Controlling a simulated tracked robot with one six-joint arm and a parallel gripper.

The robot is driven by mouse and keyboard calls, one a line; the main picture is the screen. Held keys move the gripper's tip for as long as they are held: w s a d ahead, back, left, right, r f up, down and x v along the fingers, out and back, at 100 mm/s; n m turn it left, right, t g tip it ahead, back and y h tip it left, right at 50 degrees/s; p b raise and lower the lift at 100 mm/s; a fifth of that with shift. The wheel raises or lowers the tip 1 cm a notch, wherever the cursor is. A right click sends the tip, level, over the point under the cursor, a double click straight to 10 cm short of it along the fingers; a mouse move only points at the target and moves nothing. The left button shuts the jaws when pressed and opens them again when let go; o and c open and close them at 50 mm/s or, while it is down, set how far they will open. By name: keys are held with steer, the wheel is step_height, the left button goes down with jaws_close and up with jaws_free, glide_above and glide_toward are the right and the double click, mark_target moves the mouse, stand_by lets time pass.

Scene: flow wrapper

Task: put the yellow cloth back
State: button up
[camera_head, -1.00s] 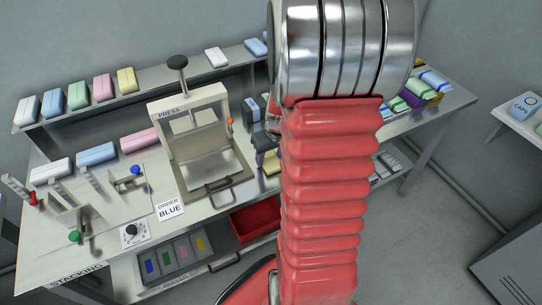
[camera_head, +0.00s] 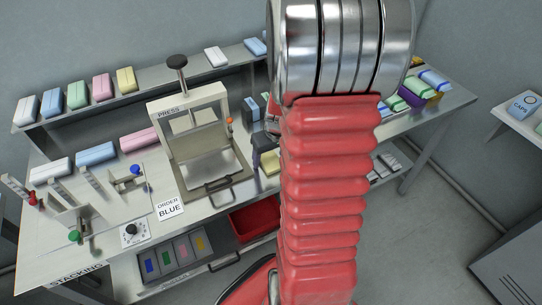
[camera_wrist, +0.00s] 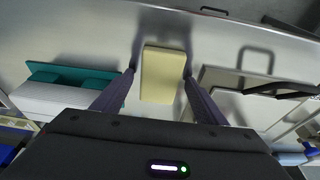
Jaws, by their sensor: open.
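A pale yellow folded cloth (camera_wrist: 163,78) lies flat on the metal table. My gripper (camera_wrist: 159,74) is open, with one dark finger on each side of the cloth and small gaps visible. Whether the fingertips are down at the cloth's height I cannot tell. In the head view the yellow cloth (camera_head: 270,160) lies right of the press, partly hidden by my gripper and arm. Another yellow cloth (camera_head: 126,80) stands on the raised back shelf (camera_head: 150,83), right of a pink one.
The press (camera_head: 188,138) with its front handle stands left of the cloth. Blue and pink cloths lie left of it. Right of my arm are green cloths and a purple box (camera_head: 411,97). A red bin (camera_head: 255,222) sits below. A sign (camera_head: 169,208) reads ORDER BLUE.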

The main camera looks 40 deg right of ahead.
steer(key=v, duration=1.2)
stand_by(0.7)
steer(key=s+a+r+n+t, duration=0.1)
steer(key=s+a+r, duration=0.1)
steer(key=a, duration=0.6)
steer(key=s+a+r+n+t, duration=0.1)
steer(key=s+a+r, duration=0.1)
steer(key=a+r, duration=0.3)
steer(key=s+a+r+n, duration=0.1)
steer(key=a+r, duration=0.3)
steer(key=a, duration=0.9)
steer(key=shift+s+t+y, duration=0.4)
steer(key=shift+s, duration=0.4)
steer(key=shift+c, duration=0.6)
